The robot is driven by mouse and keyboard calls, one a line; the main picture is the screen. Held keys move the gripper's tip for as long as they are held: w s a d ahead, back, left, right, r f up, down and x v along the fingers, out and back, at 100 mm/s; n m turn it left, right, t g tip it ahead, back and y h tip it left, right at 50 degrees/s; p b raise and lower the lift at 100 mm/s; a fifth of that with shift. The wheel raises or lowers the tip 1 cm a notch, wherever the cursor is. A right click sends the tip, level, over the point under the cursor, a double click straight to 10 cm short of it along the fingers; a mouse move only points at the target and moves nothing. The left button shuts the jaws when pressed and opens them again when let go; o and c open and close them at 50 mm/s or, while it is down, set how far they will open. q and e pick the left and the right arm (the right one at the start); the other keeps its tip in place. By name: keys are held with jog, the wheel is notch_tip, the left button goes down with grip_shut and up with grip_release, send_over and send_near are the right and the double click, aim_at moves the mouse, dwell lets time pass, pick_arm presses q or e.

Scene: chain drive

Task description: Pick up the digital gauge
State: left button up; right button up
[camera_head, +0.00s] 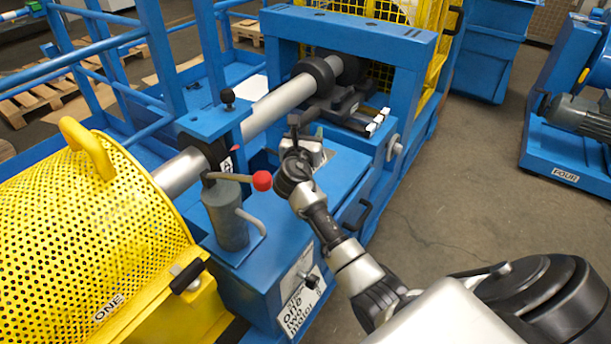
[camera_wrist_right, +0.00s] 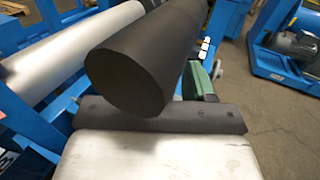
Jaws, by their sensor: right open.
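My right gripper (camera_head: 305,146) is open and is over the blue bench of the machine, in front of the shaft. I cannot make out the digital gauge for certain. A small green part (camera_wrist_right: 197,82) shows beside a dark cylindrical piece (camera_wrist_right: 145,62) in the right wrist view. I cannot tell whether the green part is the gauge, or whether anything touches the gripper. My left gripper is not in view.
A grey shaft (camera_head: 270,106) runs from the yellow perforated guard (camera_head: 85,225) through the blue frame (camera_head: 350,35). A lever with a red knob (camera_head: 262,181) stands left of my gripper. The floor (camera_head: 455,170) at right is clear up to a blue machine (camera_head: 560,150).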

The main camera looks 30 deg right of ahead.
grip_shut()
dwell(1.3)
jog(key=shift+r, duration=0.2)
